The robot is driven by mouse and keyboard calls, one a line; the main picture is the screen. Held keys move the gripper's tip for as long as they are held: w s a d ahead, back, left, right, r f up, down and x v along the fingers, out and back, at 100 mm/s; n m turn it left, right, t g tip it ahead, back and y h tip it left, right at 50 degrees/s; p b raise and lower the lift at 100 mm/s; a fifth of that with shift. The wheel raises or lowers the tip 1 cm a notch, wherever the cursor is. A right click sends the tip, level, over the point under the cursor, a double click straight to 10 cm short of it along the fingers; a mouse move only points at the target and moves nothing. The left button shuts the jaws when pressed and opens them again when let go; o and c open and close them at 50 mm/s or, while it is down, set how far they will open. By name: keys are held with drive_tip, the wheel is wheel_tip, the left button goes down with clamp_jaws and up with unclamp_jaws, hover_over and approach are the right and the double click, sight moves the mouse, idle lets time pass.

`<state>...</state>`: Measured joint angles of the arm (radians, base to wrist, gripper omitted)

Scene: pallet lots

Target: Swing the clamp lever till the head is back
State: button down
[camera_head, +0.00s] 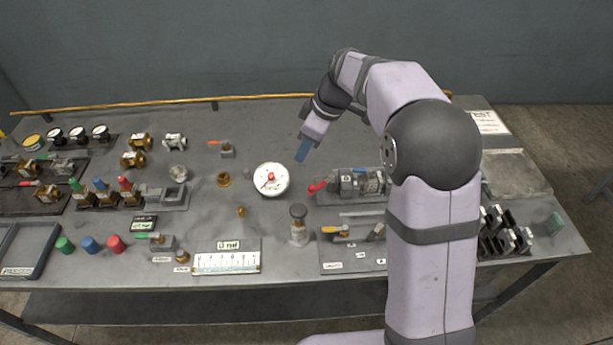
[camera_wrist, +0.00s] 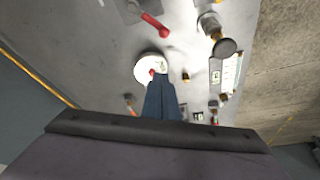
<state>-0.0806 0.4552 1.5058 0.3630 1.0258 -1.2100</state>
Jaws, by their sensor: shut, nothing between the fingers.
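The likely clamp is a grey block assembly (camera_head: 360,182) on a plate right of the table's middle. Its red lever (camera_head: 317,187) sticks out to the left, nearly flat. Part of the assembly is hidden behind my arm in the head view, so I cannot tell how its head stands. In the wrist view the red lever (camera_wrist: 154,24) is at the top, beyond my fingers. My gripper (camera_head: 299,158) is shut and empty, with blue fingers pointing down, above the table behind and left of the lever. In the wrist view my gripper (camera_wrist: 158,78) appears over the white dial, apart from the lever.
A round white gauge (camera_head: 271,179) lies left of the lever. A knobbed post (camera_head: 298,225) and a yellow-handled part (camera_head: 336,231) stand in front. Black brackets (camera_head: 505,232) are at the right. Open table lies behind the gauge.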

sight(311, 189)
wheel_tip(311, 189, down, 9)
drive_tip(key=p, duration=0.4)
drive_tip(key=shift+s+d+f, duration=0.2)
drive_tip(key=shift+d, duration=0.15)
drive_tip(key=shift+s+d+f+n+b, duration=0.1)
drive_tip(key=shift+s+d+n+b, duration=0.25)
drive_tip(key=shift+n+b, duration=0.45)
drive_tip(key=shift+s+d+f+n+g+b, duration=0.1)
drive_tip(key=shift+s+d+n+g+b, duration=0.2)
drive_tip(key=shift+b, duration=0.6)
drive_tip(key=shift+s+d+r+n+g+b, duration=0.1)
drive_tip(key=shift+s+d+n+g+b, duration=0.35)
drive_tip(key=shift+d+n+b, duration=0.55)
drive_tip(key=shift+s+d+r+n+g+b, duration=0.1)
drive_tip(key=shift+s+d+n+g+b, duration=0.5)
drive_tip(key=shift+n, duration=0.75)
drive_tip(key=shift+s+d+n+g+b, duration=0.3)
drive_tip(key=shift+d+n+b, duration=0.35)
drive_tip(key=shift+d+n, duration=0.4)
